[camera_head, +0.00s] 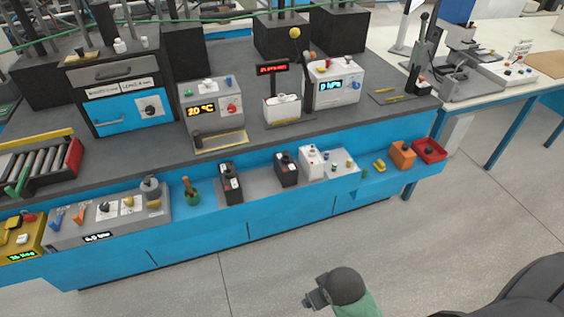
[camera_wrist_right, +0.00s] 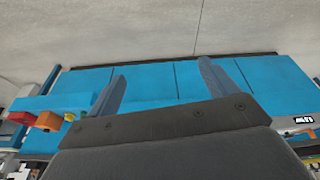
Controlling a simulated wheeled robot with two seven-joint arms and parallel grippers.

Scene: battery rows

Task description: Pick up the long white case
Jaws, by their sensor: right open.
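The long white case (camera_head: 313,161) stands upright on the grey plate on the blue front shelf, right of two black cases. It has small markings on its front and dark fittings on top. I do not make it out in the right wrist view, where my gripper's body blocks the middle of the shelf. My right gripper (camera_wrist_right: 162,68) is open and empty, its two fingers spread over the blue bench front and apart from the case. My left gripper is not in view.
Black cases (camera_head: 230,184) and (camera_head: 286,169) stand left of the white case. An orange box (camera_head: 402,155) and a red tray (camera_head: 429,150) are to its right. A scale (camera_head: 282,108) and a meter (camera_head: 334,84) stand behind. The floor before the bench is clear.

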